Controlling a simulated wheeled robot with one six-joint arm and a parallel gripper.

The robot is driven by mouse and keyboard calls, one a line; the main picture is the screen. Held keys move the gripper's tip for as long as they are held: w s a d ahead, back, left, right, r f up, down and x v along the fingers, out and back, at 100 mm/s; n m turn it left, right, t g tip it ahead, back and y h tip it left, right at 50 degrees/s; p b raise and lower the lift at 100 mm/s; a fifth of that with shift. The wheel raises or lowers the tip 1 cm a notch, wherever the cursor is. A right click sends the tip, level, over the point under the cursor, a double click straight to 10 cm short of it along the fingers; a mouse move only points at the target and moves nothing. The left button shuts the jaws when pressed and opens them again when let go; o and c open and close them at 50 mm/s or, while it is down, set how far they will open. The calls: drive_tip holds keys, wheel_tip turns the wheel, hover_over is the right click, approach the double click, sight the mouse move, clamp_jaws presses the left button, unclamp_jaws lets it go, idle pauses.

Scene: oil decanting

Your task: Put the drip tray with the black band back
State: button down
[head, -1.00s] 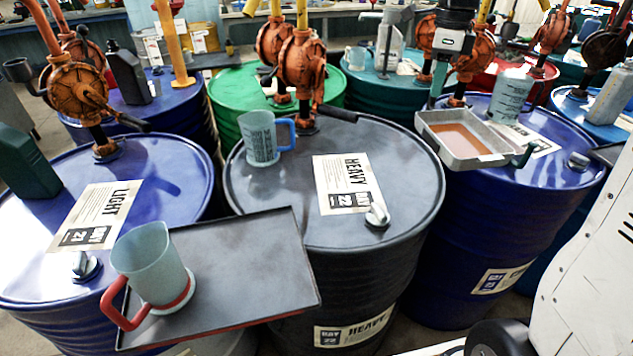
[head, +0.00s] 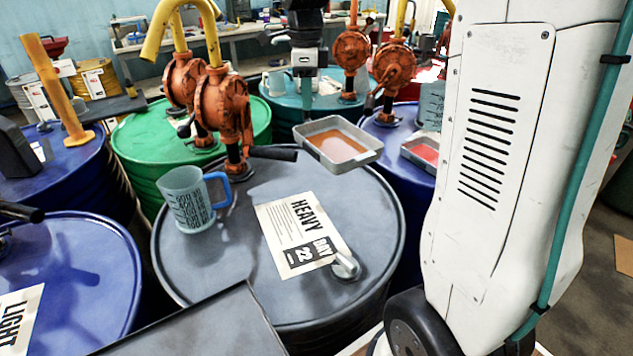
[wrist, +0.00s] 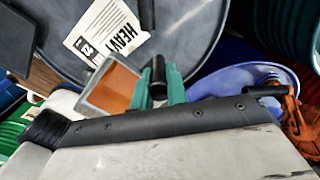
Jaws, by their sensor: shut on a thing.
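A shallow grey drip tray (head: 368,153) with brown-orange liquid inside hangs roughly level beyond the back right rim of the HEAVY drum (head: 215,262). My gripper (head: 305,85) is at the tray's far left side, its teal fingers pointing down. In the wrist view the tray (wrist: 88,97) lies beside the teal fingers of my gripper (wrist: 158,92), which are shut around a dark part at its edge. I cannot tell whether that dark part is the black band. A second shallow tray (head: 408,152) with red inside sits on the blue drum behind, partly hidden by my arm.
A blue-handled measuring jug (head: 188,205) and an orange pump (head: 222,105) stand on the HEAVY drum. Its silver cap (head: 345,265) is at the front. More pumps and drums crowd behind. A clear jug (head: 430,105) stands by the second tray.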

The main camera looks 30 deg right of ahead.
wheel_tip(320, 180, down, 17)
drive_tip(key=shift+a+r, duration=0.1)
drive_tip(key=shift+r, duration=0.1)
drive_tip(key=shift+f, duration=0.1)
drive_tip(key=c, duration=1.4)
unclamp_jaws()
